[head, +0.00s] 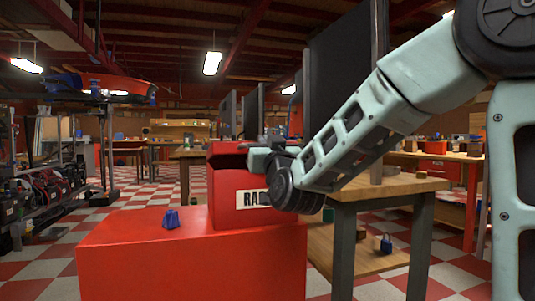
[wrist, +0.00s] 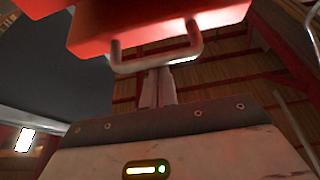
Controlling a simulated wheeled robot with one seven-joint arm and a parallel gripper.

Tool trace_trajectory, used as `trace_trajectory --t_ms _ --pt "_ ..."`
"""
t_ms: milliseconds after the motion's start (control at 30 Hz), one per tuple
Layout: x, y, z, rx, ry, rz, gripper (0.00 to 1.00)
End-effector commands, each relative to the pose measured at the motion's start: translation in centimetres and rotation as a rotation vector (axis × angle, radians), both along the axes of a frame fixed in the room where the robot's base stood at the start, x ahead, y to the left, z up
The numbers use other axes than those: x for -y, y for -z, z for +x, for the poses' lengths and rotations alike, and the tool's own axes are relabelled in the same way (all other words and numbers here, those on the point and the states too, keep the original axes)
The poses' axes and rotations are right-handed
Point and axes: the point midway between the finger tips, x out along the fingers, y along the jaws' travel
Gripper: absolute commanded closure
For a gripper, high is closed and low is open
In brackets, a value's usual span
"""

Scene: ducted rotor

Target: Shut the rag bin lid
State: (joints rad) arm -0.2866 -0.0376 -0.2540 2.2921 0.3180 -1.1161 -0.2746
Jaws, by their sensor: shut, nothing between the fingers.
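The red rag bin (head: 238,212) stands on a red cabinet, with a partly covered white label on its front. Its red lid (head: 228,148) is raised, with a dark gap between it and the bin body. In the wrist view the lid's red underside or edge (wrist: 150,20) fills the top, with a grey bar handle (wrist: 155,62) on it. My gripper (wrist: 158,75) is shut and empty, its fingertips close to the handle; I cannot tell whether they touch. In the head view my gripper (head: 258,160) is at the bin's right side, partly hidden by my wrist.
The red cabinet top (head: 130,236) carries a small blue padlock-like item (head: 171,218) left of the bin. A wooden workbench (head: 390,187) with a dark upright panel (head: 340,75) stands close on the right.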

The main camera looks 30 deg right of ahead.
Motion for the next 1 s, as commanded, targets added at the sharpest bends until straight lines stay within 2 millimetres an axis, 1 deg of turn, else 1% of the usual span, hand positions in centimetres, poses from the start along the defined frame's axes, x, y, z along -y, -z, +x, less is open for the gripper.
trace_trajectory --t_ms 33,300,600,1000 --pt "-0.1 1.8 0.0 0.018 0.000 -0.006 1.00" --pt "-0.7 4.2 -0.3 0.105 0.000 -0.030 1.00" --pt "-1.0 5.2 -0.4 0.156 0.000 -0.046 1.00" --pt "-1.0 5.5 -0.4 0.162 0.001 -0.048 1.00"
